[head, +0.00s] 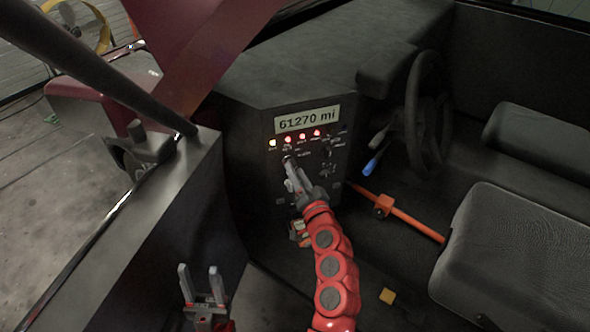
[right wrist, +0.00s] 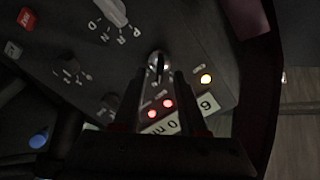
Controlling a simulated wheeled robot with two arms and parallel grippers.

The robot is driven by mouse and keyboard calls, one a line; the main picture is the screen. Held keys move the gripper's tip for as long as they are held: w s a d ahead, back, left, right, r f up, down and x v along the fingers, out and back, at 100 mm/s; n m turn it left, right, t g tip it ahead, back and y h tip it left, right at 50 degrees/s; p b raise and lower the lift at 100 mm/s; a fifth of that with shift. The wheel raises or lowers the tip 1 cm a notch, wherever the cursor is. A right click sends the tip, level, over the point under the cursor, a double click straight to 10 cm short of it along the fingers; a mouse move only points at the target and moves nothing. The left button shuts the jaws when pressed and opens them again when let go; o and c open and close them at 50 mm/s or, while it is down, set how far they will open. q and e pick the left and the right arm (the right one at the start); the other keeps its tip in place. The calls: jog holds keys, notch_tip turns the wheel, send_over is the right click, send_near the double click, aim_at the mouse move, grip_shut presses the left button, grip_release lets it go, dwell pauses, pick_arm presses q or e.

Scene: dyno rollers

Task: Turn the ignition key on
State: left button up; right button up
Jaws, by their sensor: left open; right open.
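The ignition key (right wrist: 156,62) shows in the right wrist view as a dark upright piece on a round metal switch in the dashboard panel (head: 258,168). My right gripper (head: 291,164) is at the panel, just below the row of lights. In the right wrist view its two fingers (right wrist: 159,74) are open, one on each side of the key. I cannot tell whether they touch it. In the head view the gripper hides the key. My left gripper (head: 199,270) is open and empty, low at the bottom left, away from the panel.
The panel has a mileage display (head: 307,119), lit lights (head: 302,136) and several knobs. A steering wheel (head: 425,112) is to the right, with a blue-tipped lever (head: 372,165) and an orange bar (head: 408,219) below. Seats (head: 525,250) fill the right side.

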jog(key=v, duration=1.5)
jog(key=shift+s+p, duration=0.15)
jog(key=shift+p, duration=0.3)
jog(key=shift+d, duration=0.15)
